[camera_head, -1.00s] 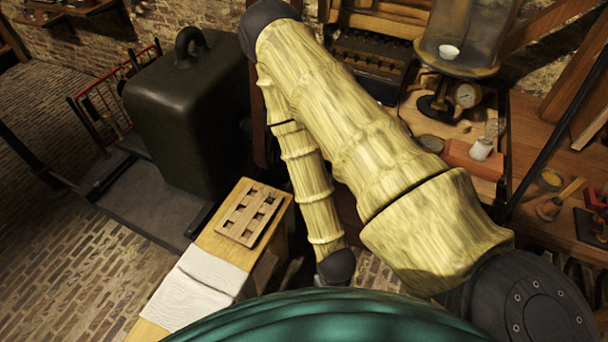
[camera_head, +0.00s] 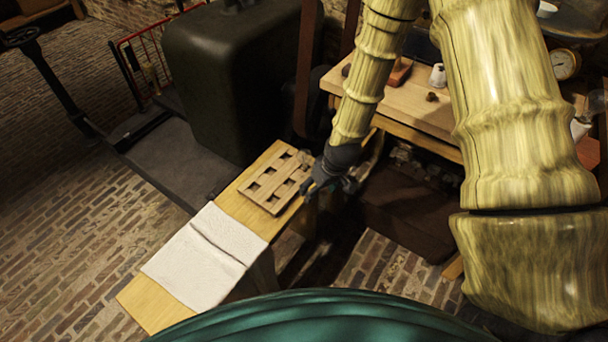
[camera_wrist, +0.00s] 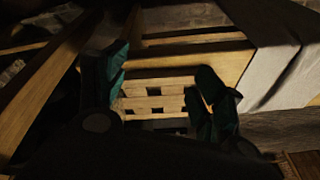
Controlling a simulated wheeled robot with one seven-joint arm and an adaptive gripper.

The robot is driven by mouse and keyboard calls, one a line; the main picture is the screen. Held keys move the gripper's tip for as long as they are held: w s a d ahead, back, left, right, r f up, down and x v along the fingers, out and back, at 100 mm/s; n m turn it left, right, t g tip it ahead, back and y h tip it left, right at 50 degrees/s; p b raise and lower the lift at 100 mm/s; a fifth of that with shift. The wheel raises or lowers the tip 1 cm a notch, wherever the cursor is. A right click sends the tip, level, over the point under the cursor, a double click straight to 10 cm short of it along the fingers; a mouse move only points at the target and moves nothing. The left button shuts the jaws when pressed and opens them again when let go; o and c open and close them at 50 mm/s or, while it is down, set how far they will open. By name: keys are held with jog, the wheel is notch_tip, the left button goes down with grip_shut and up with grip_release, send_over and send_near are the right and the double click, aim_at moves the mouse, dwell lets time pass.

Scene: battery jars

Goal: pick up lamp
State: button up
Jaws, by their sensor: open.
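I cannot make out a lamp for certain in either current view. My gripper (camera_head: 322,184) is at the end of the bamboo-like arm, beside the right edge of a wooden rack with square holes (camera_head: 264,194). In the wrist view the two dark green fingers of my gripper (camera_wrist: 162,88) are spread apart with nothing between them that I can see held. The rack (camera_wrist: 153,87) shows beyond and between the fingers. The wrist view is dark, so small things near the fingers are hard to tell.
The rack lies on a narrow wooden bench (camera_head: 150,306) with a white cloth (camera_head: 205,262). A large dark green case (camera_head: 228,85) stands behind. A wooden worktable (camera_head: 420,104) with a small white jar (camera_head: 437,76) is at upper right. Brick floor (camera_head: 75,225) is free at left.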

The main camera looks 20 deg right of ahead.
aim_at(305, 152)
jog(key=w+d+r+n+t+b, duration=0.1)
jog(key=w+r+b, duration=0.2)
jog(key=w+b, duration=0.3)
jog(key=w+d+r+n+t+b, duration=0.15)
jog(key=w+b, duration=0.25)
jog(key=w, duration=0.4)
jog(key=shift+g, duration=0.45)
jog(key=x, duration=0.4)
jog(key=shift+w+a+f, duration=0.1)
jog(key=shift+w+a, duration=0.1)
jog(key=shift+w, duration=0.1)
jog(key=shift+w+b+x, duration=0.2)
jog(key=shift+b+x, duration=0.65)
jog(key=shift+x, duration=2)
jog(key=shift+a, duration=0.15)
jog(key=c, duration=1)
